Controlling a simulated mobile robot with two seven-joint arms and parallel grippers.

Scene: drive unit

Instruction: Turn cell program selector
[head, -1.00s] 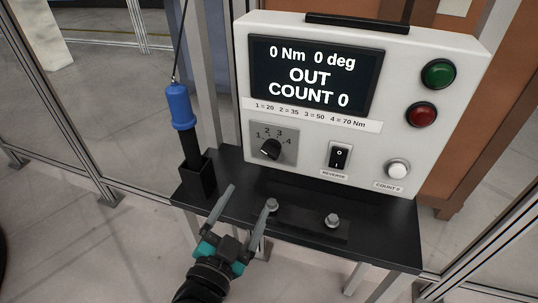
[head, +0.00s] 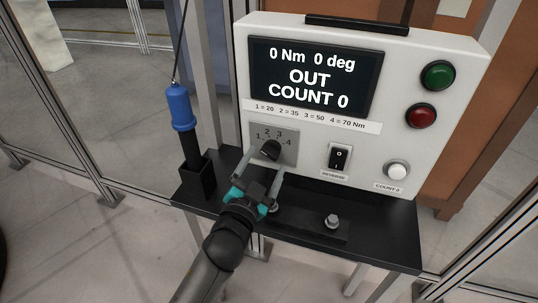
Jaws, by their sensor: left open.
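The cell program selector (head: 271,149) is a black round knob on a grey plate marked 1 to 4, on the white control box (head: 310,157). Its exact pointer direction is hard to tell. My left gripper (head: 266,158) is open. Its two fingers reach up toward the knob, one at its left and one at its lower right. Whether they touch the knob cannot be told. The display (head: 314,78) reads 0 Nm, 0 deg, OUT, COUNT 0. My right gripper is not in view.
A blue-and-black tool (head: 181,107) stands in a holder (head: 194,182) at left. A reverse rocker switch (head: 339,157), a white count button (head: 397,170), and green (head: 438,75) and red (head: 421,116) buttons sit right of the selector. A bolt (head: 332,221) stands on the black shelf (head: 385,234).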

